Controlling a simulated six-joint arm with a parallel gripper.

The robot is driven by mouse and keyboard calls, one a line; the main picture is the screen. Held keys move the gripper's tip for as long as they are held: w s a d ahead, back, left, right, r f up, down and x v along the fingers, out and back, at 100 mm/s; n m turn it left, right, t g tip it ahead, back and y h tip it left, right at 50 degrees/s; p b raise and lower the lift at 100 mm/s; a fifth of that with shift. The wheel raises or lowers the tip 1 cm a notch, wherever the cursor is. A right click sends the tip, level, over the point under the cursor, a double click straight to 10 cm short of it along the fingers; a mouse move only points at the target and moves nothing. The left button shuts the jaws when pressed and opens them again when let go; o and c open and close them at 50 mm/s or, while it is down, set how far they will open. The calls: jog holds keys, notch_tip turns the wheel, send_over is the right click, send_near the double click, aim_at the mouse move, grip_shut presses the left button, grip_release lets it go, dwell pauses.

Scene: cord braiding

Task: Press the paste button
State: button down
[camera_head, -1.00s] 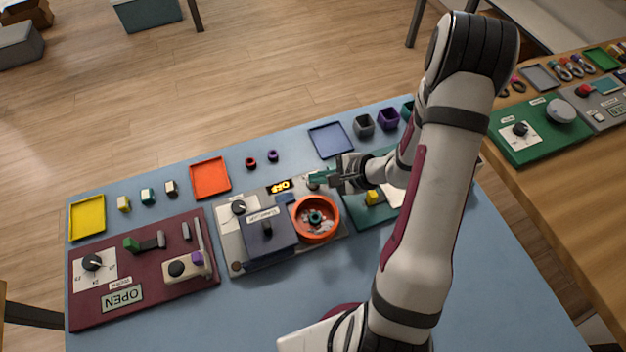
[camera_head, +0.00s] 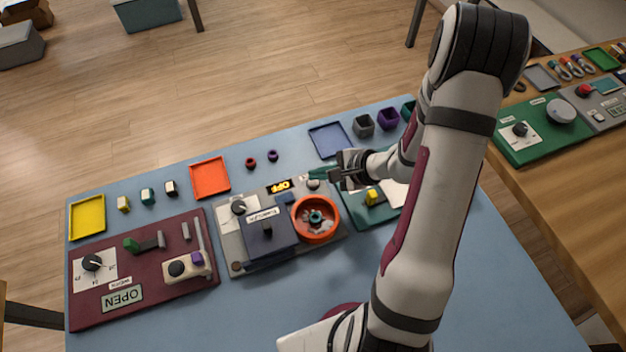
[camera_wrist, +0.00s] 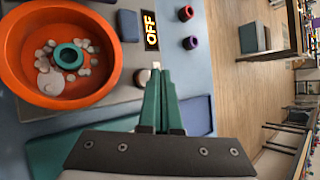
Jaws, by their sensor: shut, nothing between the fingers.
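The grey machine panel (camera_head: 335,238) in the middle of the table carries an orange bowl (camera_head: 316,232), a dark blue box (camera_head: 266,239) and a lit OFF display (camera_head: 279,186). A small pale round button (camera_head: 313,184) sits at the panel's far right corner; I cannot read a paste label on it. My gripper (camera_head: 318,173) is shut and empty, its teal fingers just beside this button. In the wrist view my fingertips (camera_wrist: 156,69) partly cover the button (camera_wrist: 142,77); I cannot tell whether they touch it. The OFF display (camera_wrist: 151,31) shows there too.
A maroon panel (camera_head: 150,290) with levers and an OPEN sign lies to the left. A green panel (camera_head: 352,216) with a yellow block lies to the right, partly behind my arm. Trays, including an orange one (camera_head: 194,188), and small cups line the far edge. The front of the table is clear.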

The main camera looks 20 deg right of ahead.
aim_at(316, 184)
jog(key=shift+r, duration=2.5)
jog(key=shift+a+r, duration=0.2)
jog(key=shift+a, duration=0.05)
jog(key=s+a+r+n+g+y, duration=0.1)
jog(key=s+a+r+n+g, duration=0.4)
jog(key=s+a+r+n, duration=0.45)
jog(key=s+r+n+g+h, duration=0.2)
jog(key=s+h, duration=0.3)
jog(key=s, duration=0.8)
jog(key=shift+r+n, duration=0.45)
jog(key=shift+n, duration=0.3)
